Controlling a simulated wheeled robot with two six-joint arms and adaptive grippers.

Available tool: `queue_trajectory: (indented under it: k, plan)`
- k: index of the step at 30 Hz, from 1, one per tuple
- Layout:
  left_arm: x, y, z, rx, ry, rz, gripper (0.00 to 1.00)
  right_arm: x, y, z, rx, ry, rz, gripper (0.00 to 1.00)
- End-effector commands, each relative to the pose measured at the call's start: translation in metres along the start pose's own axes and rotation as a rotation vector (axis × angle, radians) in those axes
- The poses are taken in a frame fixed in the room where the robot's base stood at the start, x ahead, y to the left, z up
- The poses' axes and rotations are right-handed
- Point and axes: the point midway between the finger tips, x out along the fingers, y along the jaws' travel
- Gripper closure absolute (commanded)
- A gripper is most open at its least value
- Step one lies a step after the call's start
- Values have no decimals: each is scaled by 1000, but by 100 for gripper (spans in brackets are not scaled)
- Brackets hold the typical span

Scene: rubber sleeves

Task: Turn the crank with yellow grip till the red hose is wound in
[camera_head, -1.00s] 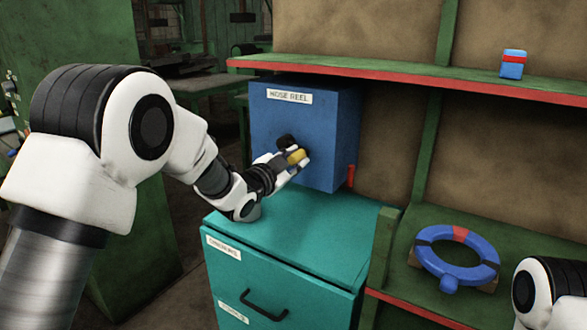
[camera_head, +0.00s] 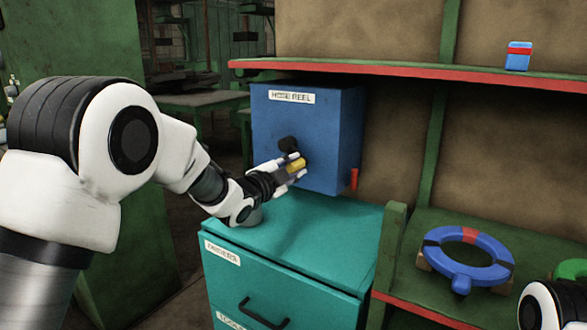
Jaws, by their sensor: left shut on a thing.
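A blue box labelled "HOSE REEL" (camera_head: 330,120) is mounted below the red-edged shelf. Its dark crank hub (camera_head: 287,144) shows on the front face. My left gripper (camera_head: 294,166) is shut on the yellow grip (camera_head: 297,165), which sits below and slightly right of the hub. The gripper's fingers partly hide the grip and the crank arm. A short piece of red hose (camera_head: 354,179) hangs from the box's lower right side. My right arm shows only in part at the lower right corner; its gripper is out of view.
A teal drawer cabinet (camera_head: 310,235) with a black handle stands just below the box. A blue ring with a red band (camera_head: 470,256) rests on the lower green shelf. A small blue and red item (camera_head: 518,56) stands on the upper shelf (camera_head: 400,72).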

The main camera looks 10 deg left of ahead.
Motion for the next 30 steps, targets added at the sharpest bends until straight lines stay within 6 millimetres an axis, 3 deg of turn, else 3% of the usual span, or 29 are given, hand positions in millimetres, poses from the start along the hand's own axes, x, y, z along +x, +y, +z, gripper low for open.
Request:
queue_trajectory:
  k: [3, 4, 6, 17, 20, 30]
  plan:
    - [0, -1, 0, -2, -1, -2, 100, 0, 0, 0, 0, 0, 0, 100]
    - [0, -1, 0, -2, -1, -2, 65, 0, 0, 0, 0, 0, 0, 100]
    - [0, -1, 0, -2, -1, -2, 46, 0, 0, 0, 0, 0, 0, 100]
    - [-6, -1, 0, -3, -1, -1, 46, 0, 0, 0, 0, 0, 0, 100]
    - [-21, -1, 0, -3, -2, -1, 46, 0, 0, 0, 0, 0, 0, 100]
    - [-103, -1, 1, -6, -2, -2, 46, 0, 0, 0, 0, 0, 0, 100]
